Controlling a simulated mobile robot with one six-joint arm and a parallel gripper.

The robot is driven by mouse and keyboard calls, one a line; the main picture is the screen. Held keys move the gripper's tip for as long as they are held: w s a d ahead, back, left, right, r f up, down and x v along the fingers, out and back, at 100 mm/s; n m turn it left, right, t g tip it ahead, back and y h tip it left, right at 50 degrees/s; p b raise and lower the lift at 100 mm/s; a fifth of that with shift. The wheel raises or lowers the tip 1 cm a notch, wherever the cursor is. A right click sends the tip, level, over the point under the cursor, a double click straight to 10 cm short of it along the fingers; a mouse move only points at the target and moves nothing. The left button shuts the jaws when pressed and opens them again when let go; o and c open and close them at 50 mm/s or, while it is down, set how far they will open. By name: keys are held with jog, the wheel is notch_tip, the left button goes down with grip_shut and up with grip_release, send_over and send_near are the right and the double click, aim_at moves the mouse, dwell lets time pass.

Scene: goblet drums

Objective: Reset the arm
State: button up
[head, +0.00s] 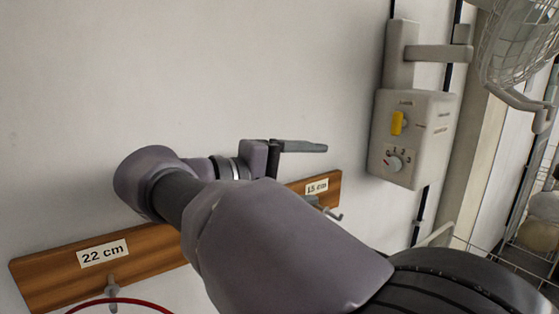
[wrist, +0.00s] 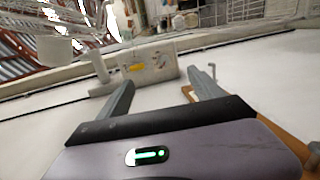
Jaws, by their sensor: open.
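My arm reaches up from the lower right of the head view and bends back at the left. My gripper (head: 318,148) points right in front of the white wall, just above the wooden board. In the head view one finger hides the other. In the wrist view my gripper (wrist: 166,86) shows two grey fingers spread apart with nothing between them. Beyond the fingers is a wall-mounted control box (wrist: 150,65).
A wooden board (head: 150,268) with hooks and labels "22 cm" and "15 cm" runs behind my arm. A red ring (head: 118,301) shows at the bottom left. The control box (head: 412,138) and a fan cage (head: 520,45) are at right. The wall above my arm is clear.

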jog(key=d+f+g+y+b, duration=0.1)
jog(key=d+f+y+b, duration=0.1)
jog(key=d+f, duration=0.5)
jog(key=s+d+f+m+g+y+b, duration=0.2)
jog(key=s+d+f+y+b, duration=0.15)
jog(key=s+f, duration=0.5)
jog(key=s+d+f+m+g+y+b, duration=0.25)
jog(key=s+f+b, duration=0.25)
jog(key=f, duration=0.6)
jog(key=s+a+f+m+t+y+b, duration=0.1)
jog(key=s+a+f+m+y+b, duration=0.2)
jog(key=f, duration=0.4)
jog(key=s+a+f+m+t+y+b, duration=0.2)
jog(key=s+a+f+m+y+b, duration=0.1)
jog(key=s+f, duration=0.3)
jog(key=shift+a+f+m+y, duration=0.25)
jog(key=shift+f+m+y, duration=0.1)
jog(key=shift+f+y, duration=0.35)
jog(key=shift+s+r, duration=0.1)
